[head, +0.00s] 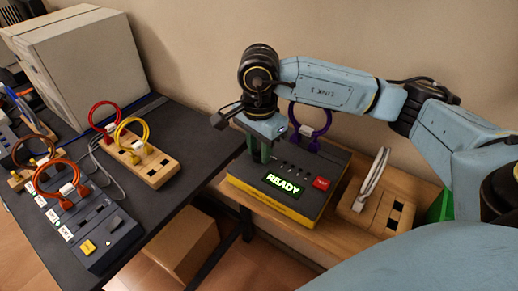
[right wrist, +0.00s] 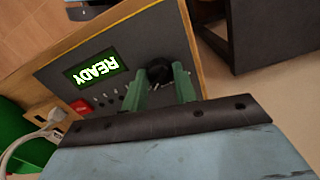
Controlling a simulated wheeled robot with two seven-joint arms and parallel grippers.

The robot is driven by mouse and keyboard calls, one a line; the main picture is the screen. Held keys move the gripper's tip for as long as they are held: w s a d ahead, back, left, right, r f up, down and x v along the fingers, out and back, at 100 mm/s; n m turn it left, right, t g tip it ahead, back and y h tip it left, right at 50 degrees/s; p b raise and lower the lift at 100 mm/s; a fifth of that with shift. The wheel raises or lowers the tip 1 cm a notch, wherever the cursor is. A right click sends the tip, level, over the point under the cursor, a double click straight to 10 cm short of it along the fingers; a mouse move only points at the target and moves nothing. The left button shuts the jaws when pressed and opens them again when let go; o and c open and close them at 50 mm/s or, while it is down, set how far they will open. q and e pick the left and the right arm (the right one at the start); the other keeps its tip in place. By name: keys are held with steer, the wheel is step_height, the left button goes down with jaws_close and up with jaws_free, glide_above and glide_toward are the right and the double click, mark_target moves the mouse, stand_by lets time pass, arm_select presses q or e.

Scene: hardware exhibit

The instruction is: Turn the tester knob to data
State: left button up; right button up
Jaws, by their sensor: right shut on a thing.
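The tester (head: 312,207) is a dark-topped box with a yellow front edge, on a wooden stand. Its green display (head: 284,186) reads READY, and a red button (head: 321,183) sits to the right of it. My right gripper (head: 262,155) points down at the left part of the panel. In the right wrist view its green fingers (right wrist: 164,88) are shut on the black round knob (right wrist: 159,70), which shows between their tips. The knob is hidden in the head view. Its pointer and any data label cannot be made out. My left gripper is not in view.
A purple cable loop (head: 327,122) stands at the tester's back edge. A wooden block with a white cable (head: 372,180) is to the right. The dark table (head: 185,185) at left holds wooden blocks with coloured cables and a grey device (head: 110,242).

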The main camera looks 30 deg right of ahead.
mark_target(259, 150)
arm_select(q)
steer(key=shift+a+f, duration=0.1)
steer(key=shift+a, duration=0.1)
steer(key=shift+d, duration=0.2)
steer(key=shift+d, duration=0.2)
arm_select(e)
steer(key=o, duration=1)
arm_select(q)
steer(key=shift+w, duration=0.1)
arm_select(e)
steer(key=shift+r, duration=0.15)
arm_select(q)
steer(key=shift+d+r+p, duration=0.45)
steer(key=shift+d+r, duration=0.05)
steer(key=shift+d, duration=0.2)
arm_select(e)
step_height(259, 150, up, 13)
steer(key=shift+r, duration=0.1)
